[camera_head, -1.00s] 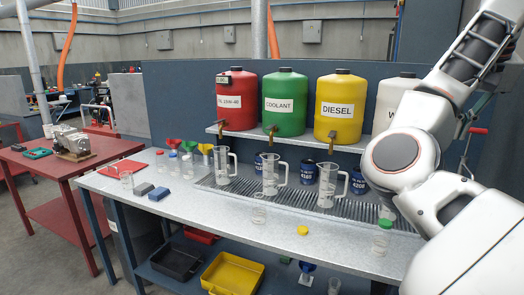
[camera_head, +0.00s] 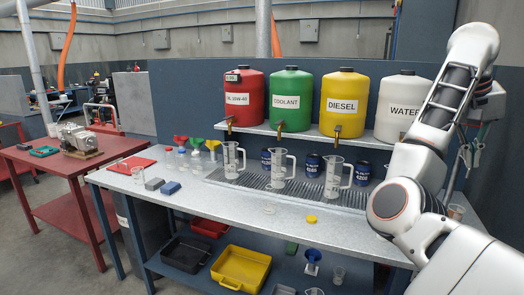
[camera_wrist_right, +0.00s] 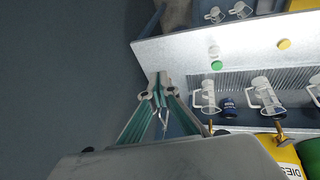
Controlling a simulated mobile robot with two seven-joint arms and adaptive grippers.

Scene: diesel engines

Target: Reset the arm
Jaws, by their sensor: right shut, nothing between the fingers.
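My right arm (camera_head: 415,190) rises from the lower right of the head view and folds upward in front of the shelf's right end. In that view its fingers are too hidden by the arm to make out clearly. In the right wrist view my right gripper (camera_wrist_right: 158,84) is shut and empty. My left gripper is not in view.
The bench (camera_head: 235,207) holds several glass mugs (camera_head: 281,172), blue cans and a yellow cap (camera_head: 311,219). Red, green, yellow (camera_head: 344,105) and white (camera_head: 405,103) containers stand on the shelf above. A green-capped bottle (camera_wrist_right: 216,66) shows in the wrist view. A red table (camera_head: 65,165) stands left.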

